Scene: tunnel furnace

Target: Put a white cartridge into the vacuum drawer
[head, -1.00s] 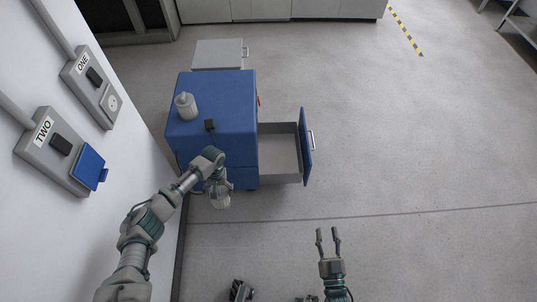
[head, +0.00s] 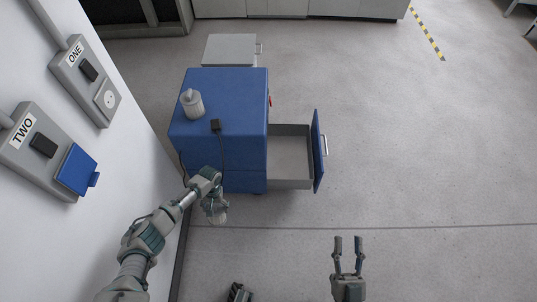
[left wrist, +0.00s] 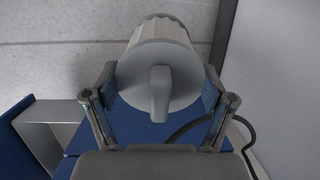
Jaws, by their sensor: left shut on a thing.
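My left gripper (head: 216,210) is in front of the near side of the blue cabinet (head: 245,95). In the left wrist view, it (left wrist: 160,88) is shut on a white cartridge (left wrist: 158,62), with a finger on each side of its round grey end and handle. In the head view this cartridge is mostly hidden by the gripper. A second white cartridge (head: 192,104) stands upright on top of the cabinet. The vacuum drawer (head: 288,185) is pulled out to the right of the cabinet and looks empty. My right gripper (head: 348,256) is open and empty over the floor.
A black plug with a cable (head: 216,127) lies on the cabinet top. The wall at left carries socket boxes ONE (head: 85,80) and TWO (head: 45,150). A grey box (head: 230,49) stands behind the cabinet. The floor right of the drawer is clear.

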